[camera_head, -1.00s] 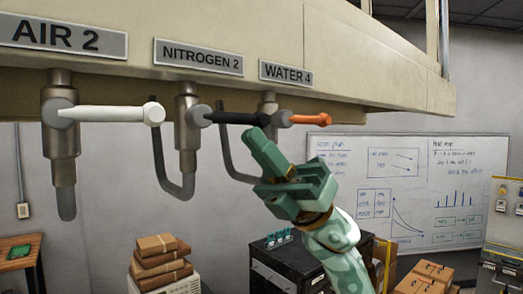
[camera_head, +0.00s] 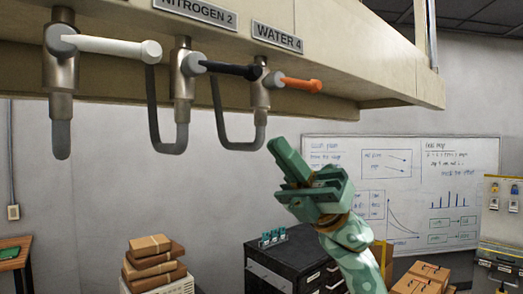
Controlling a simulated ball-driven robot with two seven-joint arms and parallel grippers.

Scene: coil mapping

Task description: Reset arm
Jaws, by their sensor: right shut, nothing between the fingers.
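My right gripper (camera_head: 284,152) is green and points up and to the left in the middle of the head view. Its fingers are together with nothing between them. It is below the valves and apart from them. Above it hang a white valve handle (camera_head: 105,46), a black valve handle (camera_head: 230,69) and an orange valve handle (camera_head: 300,84), all lying roughly level and pointing right. My left gripper does not show.
The beige overhead housing (camera_head: 350,75) carries the valves, with grey pipes (camera_head: 158,125) looping below. A black cabinet (camera_head: 292,262) stands beneath my right arm. Stacked boxes (camera_head: 152,260) are at the lower left. A whiteboard (camera_head: 455,185) is on the wall behind.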

